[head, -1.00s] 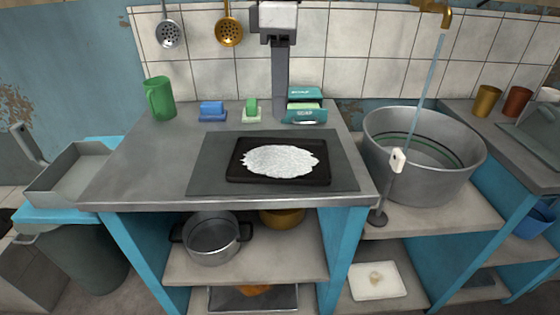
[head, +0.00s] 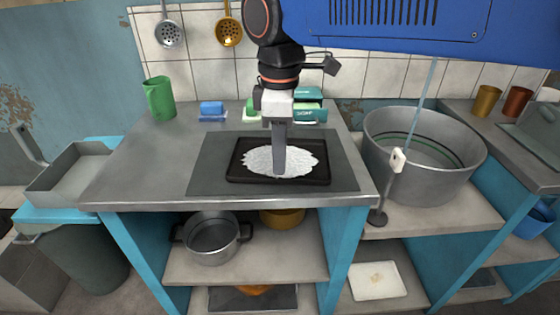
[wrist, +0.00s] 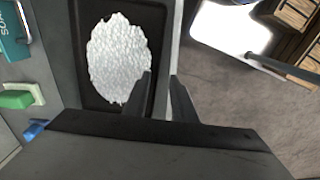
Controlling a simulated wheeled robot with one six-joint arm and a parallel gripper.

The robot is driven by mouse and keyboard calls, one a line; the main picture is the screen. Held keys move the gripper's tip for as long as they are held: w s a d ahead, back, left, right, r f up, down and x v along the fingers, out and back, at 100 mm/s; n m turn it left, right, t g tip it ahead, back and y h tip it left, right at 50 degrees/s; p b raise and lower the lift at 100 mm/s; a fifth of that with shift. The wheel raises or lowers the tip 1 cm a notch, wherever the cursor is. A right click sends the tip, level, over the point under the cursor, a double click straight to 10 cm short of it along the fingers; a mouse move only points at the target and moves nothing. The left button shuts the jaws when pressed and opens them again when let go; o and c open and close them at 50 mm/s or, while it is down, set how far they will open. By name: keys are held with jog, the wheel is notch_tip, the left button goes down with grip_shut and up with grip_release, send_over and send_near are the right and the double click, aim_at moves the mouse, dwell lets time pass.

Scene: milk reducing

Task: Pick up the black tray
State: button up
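The black tray (head: 235,172) lies flat on a dark grey mat (head: 205,178) on the counter and holds a flat heap of white grains (head: 255,160). My gripper (head: 280,172) points down over the tray's front part, hiding some of the grains. In the wrist view, the tray (wrist: 90,95) shows with its heap (wrist: 118,55). There my two fingers (wrist: 161,76) stand apart with a gap, near the tray's long front rim, which shows between them. Nothing is held. I cannot tell how high the fingertips are above the rim.
A blue soap (head: 212,109), green soap boxes (head: 308,112) and a green mug (head: 160,97) stand at the counter's back. A large metal tub (head: 425,160) is to the right. The counter's front edge (head: 240,205) is close to the tray.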

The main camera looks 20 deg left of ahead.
aim_at(278, 179)
jog(key=f, duration=0.5)
jog(key=shift+w+a, duration=0.1)
jog(key=shift+a, duration=0.15)
grip_shut()
jog(key=shift+r, duration=0.1)
dwell(1.1)
